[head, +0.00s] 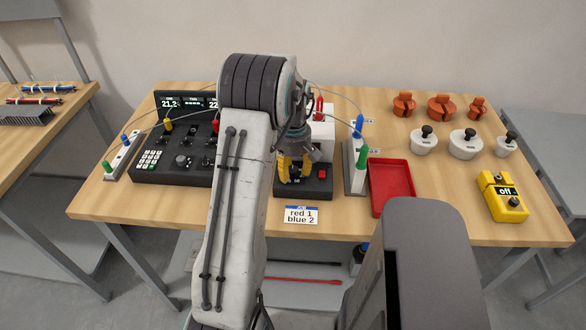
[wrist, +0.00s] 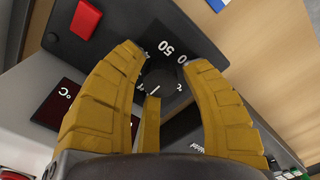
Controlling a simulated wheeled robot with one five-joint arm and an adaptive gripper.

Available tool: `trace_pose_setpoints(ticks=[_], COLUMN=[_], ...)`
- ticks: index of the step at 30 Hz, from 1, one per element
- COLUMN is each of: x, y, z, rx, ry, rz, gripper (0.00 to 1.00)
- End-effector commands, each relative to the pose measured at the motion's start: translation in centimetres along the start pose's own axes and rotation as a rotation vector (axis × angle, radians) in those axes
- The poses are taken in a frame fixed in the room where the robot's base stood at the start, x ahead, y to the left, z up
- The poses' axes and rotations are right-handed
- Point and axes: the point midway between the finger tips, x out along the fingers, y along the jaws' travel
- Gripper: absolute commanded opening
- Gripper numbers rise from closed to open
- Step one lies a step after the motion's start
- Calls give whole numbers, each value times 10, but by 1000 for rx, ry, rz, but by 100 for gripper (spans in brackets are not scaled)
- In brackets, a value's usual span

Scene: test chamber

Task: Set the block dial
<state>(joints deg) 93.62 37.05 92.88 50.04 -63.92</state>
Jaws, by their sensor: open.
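The block dial (wrist: 168,82) is a dark round knob with white marks on the black front of a heater unit (head: 318,191). The numbers 0 and 50 show beside it in the wrist view. My gripper (head: 291,172) is over the unit's front, and its yellow fingers (wrist: 163,60) are open on either side of the dial. A third finger stands below it. I cannot tell whether any finger touches the dial. A red button (head: 322,173) sits beside the dial and also shows in the wrist view (wrist: 86,18). A dark display (wrist: 65,103) reads °C; its digits are hidden.
A card (head: 301,215) reading "red 1 blue 2" lies in front. A black console (head: 180,160) is left.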

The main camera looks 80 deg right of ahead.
Motion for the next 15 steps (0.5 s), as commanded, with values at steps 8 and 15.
trace_pose_setpoints(ticks=[8,15], x=[0,0], y=[0,0], z=[0,0], rx=[0,0], ry=[0,0], rz=[0,-1], gripper=[33,11])
